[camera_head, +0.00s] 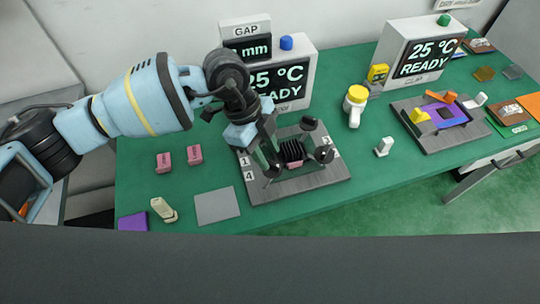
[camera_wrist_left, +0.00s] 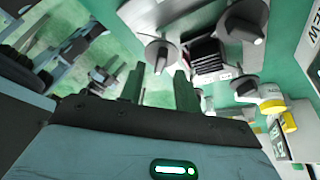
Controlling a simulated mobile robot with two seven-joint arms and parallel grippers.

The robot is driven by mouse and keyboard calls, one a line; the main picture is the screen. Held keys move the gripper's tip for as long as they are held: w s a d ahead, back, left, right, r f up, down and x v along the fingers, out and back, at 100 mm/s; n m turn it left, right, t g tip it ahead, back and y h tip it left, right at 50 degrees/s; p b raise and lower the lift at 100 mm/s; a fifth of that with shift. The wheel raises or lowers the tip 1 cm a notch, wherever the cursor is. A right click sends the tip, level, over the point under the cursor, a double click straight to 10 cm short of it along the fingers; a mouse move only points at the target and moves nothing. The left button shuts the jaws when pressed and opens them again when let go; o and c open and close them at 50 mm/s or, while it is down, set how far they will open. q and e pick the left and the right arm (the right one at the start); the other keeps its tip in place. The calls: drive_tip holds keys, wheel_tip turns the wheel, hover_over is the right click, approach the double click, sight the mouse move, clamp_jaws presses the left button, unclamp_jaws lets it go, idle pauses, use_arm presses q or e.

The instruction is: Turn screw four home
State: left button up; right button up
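The grey fixture plate (camera_head: 315,182) lies on the green table and carries a ribbed dark block (camera_head: 292,152) with dark winged screws around it. The screw near the "4" label (camera_head: 249,175) is screw four (camera_head: 272,171), at the front left, partly under my gripper. It appears to be the winged knob (camera_wrist_left: 159,54) in the left wrist view. My left gripper (camera_head: 269,158) is just above it. Its two fingers (camera_wrist_left: 159,88) are apart, with the knob's wing beyond or between their tips; contact cannot be told. My right gripper is out of view.
Other winged screws stand at the right (camera_head: 325,154) and back (camera_head: 308,123) of the plate. A GAP display (camera_head: 247,40) and a READY display box (camera_head: 290,75) stand behind. Pink blocks (camera_head: 195,154), a grey square (camera_head: 216,206) and a yellow-topped bottle (camera_head: 355,104) are nearby.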

use_arm(q)
drive_tip(key=shift+x, duration=1.25)
clamp_jaws()
